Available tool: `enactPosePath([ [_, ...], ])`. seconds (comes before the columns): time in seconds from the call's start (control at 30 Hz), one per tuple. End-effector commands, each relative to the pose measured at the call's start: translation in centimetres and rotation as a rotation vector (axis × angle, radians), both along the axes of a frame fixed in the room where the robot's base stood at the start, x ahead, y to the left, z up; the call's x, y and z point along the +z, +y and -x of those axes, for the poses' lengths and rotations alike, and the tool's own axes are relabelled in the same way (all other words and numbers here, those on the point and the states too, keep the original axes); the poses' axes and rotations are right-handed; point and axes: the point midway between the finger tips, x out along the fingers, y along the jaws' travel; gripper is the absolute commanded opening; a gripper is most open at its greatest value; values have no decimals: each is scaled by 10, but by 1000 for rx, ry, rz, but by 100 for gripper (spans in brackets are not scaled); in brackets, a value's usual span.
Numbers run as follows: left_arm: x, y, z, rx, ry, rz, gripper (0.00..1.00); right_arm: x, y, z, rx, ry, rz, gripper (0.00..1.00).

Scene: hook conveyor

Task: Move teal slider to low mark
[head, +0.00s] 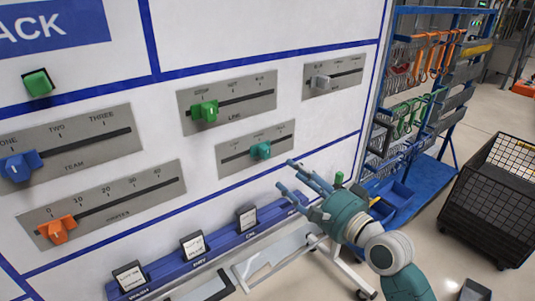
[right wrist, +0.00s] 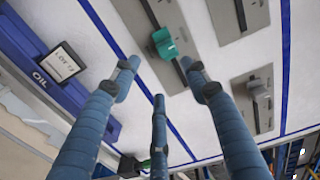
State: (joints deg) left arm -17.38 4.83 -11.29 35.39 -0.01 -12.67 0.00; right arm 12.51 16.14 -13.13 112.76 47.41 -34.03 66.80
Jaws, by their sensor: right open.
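The teal slider (head: 261,150) sits about midway along the slot of its grey plate (head: 232,165) on the white panel. Its mark labels are too small to read. The slider also shows in the right wrist view (right wrist: 163,42), just beyond the fingertips. My right gripper (head: 291,177) is open and empty, below and to the right of the slider in the head view, with its fingers pointing toward the panel. The fingers appear apart from the slider. My left gripper is not in view.
Nearby are a green slider (head: 205,111), a grey slider (head: 322,82), an orange slider (head: 57,230) and a blue slider (head: 20,166). A blue rail (head: 220,244) with labelled blocks runs below. A tool rack (head: 437,135) and black crate (head: 490,210) stand at right.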

Motion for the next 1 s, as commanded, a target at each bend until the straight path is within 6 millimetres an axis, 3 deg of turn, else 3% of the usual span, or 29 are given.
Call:
enactPosePath([
  [0.03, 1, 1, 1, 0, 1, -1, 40, 9, 3, 2, 10, -5, -14, 45],
  [0.17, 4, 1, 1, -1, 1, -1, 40, 17, 11, -4, 18, -7, -28, 45],
  [0.5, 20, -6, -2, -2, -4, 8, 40, 17, 47, -56, 16, -8, -24, 45],
  [0.7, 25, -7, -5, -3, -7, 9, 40, 15, 63, -77, 15, -9, -23, 45],
  [1.0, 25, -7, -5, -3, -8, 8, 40, 14, 67, -83, 14, -9, -22, 45],
])
